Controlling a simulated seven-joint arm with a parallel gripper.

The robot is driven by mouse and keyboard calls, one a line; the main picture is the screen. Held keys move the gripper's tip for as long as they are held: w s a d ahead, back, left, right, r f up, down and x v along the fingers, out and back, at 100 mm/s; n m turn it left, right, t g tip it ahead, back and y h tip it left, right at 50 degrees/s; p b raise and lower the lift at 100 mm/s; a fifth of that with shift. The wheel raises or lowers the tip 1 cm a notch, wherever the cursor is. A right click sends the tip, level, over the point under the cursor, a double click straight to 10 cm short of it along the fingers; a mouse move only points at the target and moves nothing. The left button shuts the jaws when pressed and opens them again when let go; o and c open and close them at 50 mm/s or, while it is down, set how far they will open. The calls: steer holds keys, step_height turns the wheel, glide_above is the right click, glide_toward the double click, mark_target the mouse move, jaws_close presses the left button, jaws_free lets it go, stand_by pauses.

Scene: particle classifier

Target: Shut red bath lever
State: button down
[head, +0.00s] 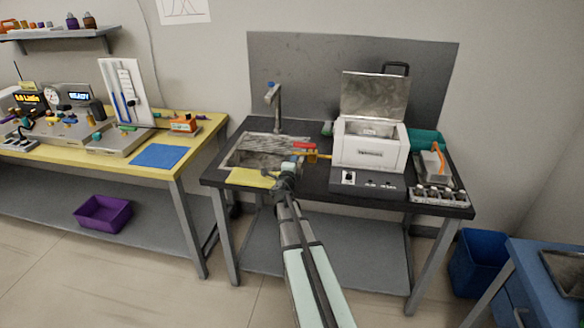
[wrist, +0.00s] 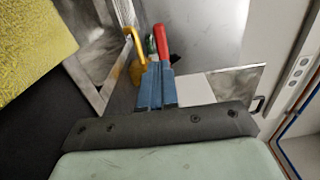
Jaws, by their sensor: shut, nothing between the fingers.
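The red lever (head: 304,146) sits at the left side of the white bath (head: 368,152), above a yellow pipe (head: 318,156). In the wrist view the red lever (wrist: 163,42) points away just beyond my fingertips, with the yellow pipe (wrist: 136,47) to its left. My gripper (head: 296,160) is shut and empty; its blue fingers (wrist: 157,70) show in the wrist view. The fingertips are very close to the lever's near end; I cannot tell if they touch. The bath's metal lid (head: 374,95) stands open.
A sink (head: 240,156) with a tap (head: 274,98) is to the left of the bath. A yellow cloth or sponge (head: 248,179) lies at its front edge. A vial rack (head: 438,196) and a teal tray (head: 428,137) are at the right.

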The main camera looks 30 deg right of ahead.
mark_target(299, 147)
steer(key=x, duration=0.8)
steer(key=shift+w+d, duration=0.15)
